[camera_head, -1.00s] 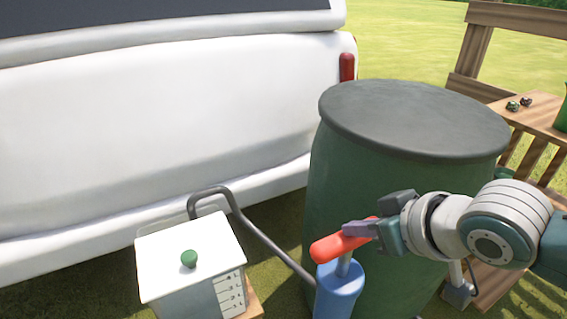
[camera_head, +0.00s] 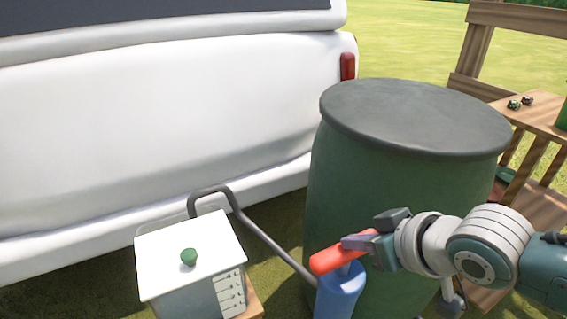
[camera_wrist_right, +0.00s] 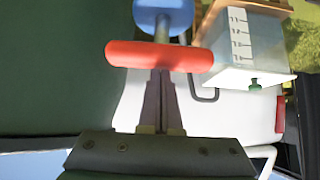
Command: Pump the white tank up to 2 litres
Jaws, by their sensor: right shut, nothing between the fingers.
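The white tank (camera_head: 160,255) has a pale lid with a green knob (camera_head: 188,257) and a litre scale (camera_head: 230,290) on its side. The liquid level is too unclear to read. It also shows in the right wrist view (camera_wrist_right: 240,70). The blue pump (camera_head: 340,290) stands right of the tank with a red T-handle (camera_head: 330,256). The handle sits low, just above the pump body. My right gripper (camera_head: 355,243) is shut and empty, its fingertips at the handle. In the right wrist view the closed fingers (camera_wrist_right: 160,85) meet the red bar (camera_wrist_right: 150,56). I cannot tell if they touch.
A grey hose (camera_head: 265,235) runs between tank and pump. A large green barrel (camera_head: 340,180) stands close behind the pump and my right arm. A white vehicle (camera_head: 150,120) fills the left background. A wooden bench (camera_head: 545,120) is at the right.

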